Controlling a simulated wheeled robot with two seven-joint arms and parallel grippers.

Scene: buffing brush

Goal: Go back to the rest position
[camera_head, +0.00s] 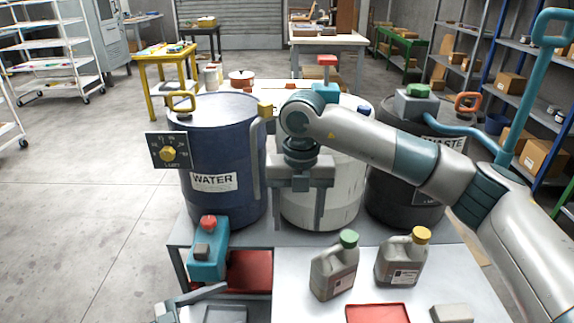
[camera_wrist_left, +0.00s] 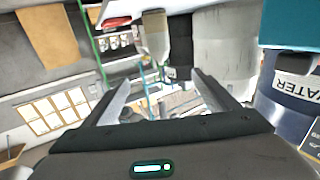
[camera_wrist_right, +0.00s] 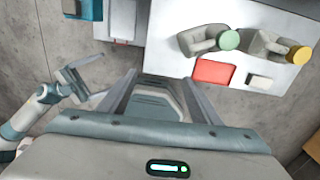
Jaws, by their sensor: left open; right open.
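My right gripper (camera_head: 303,205) hangs in front of the white drum, above the back of the table, with its fingers apart and nothing between them. Its open fingers also show in the right wrist view (camera_wrist_right: 167,95). My left arm shows only in part at the bottom left of the head view. In the left wrist view my left gripper (camera_wrist_left: 172,95) has its fingers apart and empty. In the right wrist view part of my left arm and its gripper (camera_wrist_right: 80,78) show at the left, clear of the table.
A jug with a green cap (camera_head: 335,270) and one with a yellow cap (camera_head: 402,262) stand on the table. A red tray (camera_head: 378,313) and a grey block (camera_head: 452,313) lie in front. The blue WATER drum (camera_head: 222,150), white drum (camera_head: 340,185) and dark WASTE drum (camera_head: 395,190) stand behind.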

